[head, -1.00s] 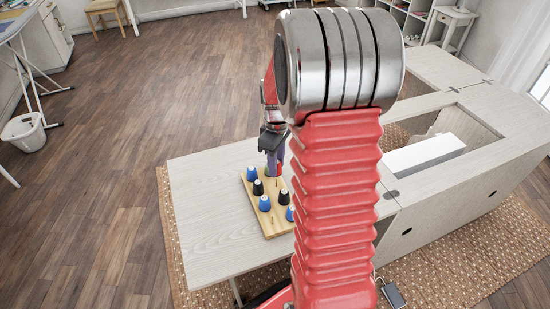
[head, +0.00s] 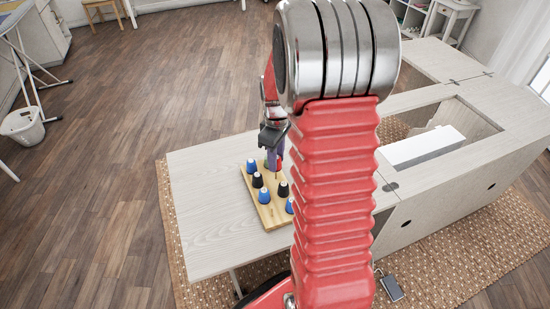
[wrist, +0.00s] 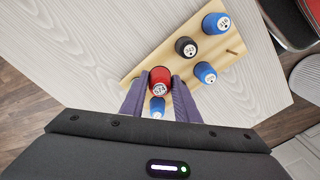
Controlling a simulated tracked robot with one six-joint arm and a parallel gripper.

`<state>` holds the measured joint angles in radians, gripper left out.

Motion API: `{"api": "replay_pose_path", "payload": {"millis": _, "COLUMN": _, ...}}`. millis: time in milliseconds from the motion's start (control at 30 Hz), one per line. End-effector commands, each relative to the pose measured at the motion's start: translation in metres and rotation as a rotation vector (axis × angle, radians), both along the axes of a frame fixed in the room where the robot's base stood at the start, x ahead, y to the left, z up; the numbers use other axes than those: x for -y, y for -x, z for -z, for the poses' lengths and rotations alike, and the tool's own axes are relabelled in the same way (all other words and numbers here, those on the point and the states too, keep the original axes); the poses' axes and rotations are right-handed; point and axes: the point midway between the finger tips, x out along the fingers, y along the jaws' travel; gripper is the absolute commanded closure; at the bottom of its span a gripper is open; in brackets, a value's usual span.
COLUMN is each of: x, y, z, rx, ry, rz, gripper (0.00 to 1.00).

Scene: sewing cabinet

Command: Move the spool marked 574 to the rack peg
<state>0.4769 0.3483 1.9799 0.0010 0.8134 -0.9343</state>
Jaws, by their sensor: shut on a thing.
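The red spool marked 574 (wrist: 159,80) is between the purple fingers of my gripper (wrist: 160,92) in the wrist view. My gripper is shut on it, over the edge of the wooden rack (wrist: 137,78). I cannot tell its exact height over the rack. A bare peg (wrist: 234,52) stands on the rack, to the right of the blue and black spools. In the head view my gripper (head: 272,160) is at the far end of the rack (head: 268,218), and my arm hides part of the rack's right side.
On the rack stand a black spool (wrist: 186,46), a blue spool (wrist: 205,72) and another blue spool (wrist: 215,23). A further blue spool (wrist: 157,105) shows between my fingers. The pale tabletop (head: 205,205) left of the rack is clear.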

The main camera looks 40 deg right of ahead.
Motion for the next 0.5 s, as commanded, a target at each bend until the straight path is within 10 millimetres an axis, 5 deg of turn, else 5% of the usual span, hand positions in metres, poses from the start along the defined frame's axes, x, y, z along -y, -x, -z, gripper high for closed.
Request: {"api": "replay_pose_path", "payload": {"millis": 500, "x": -0.0005, "y": 0.0001, "z": 0.0092, "rx": 0.0, "ry": -0.001, "rz": -0.001, "gripper": 0.92}}
